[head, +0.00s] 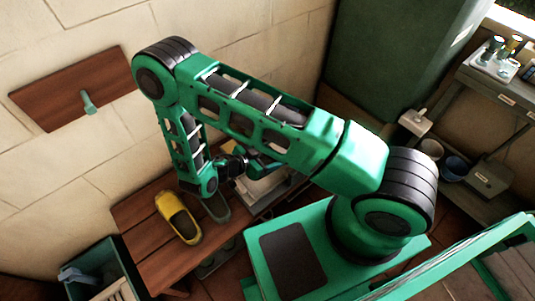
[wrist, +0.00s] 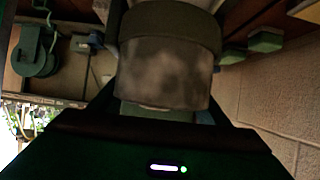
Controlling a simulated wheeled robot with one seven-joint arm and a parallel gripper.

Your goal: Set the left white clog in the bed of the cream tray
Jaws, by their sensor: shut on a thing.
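My gripper (head: 258,163) is over the far right end of the wooden bench, partly hidden by my arm in the head view. In the wrist view it is shut on a large pale grey, shaded shape with a darker band, which I take to be the white clog (wrist: 163,75). Its full outline does not show there, and I cannot pick it out clearly in the head view. The cream tray (head: 262,187) shows as a pale shape on the bench just below my gripper. Whether the clog touches the tray cannot be told.
A yellow clog (head: 178,217) and a grey-green clog (head: 217,207) are on the wooden bench (head: 145,235), left of the tray. A dark green bin (head: 100,265) stands at the bench's left end. A wall board with a peg (head: 88,102) is behind. A grey shelf (head: 490,90) stands right.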

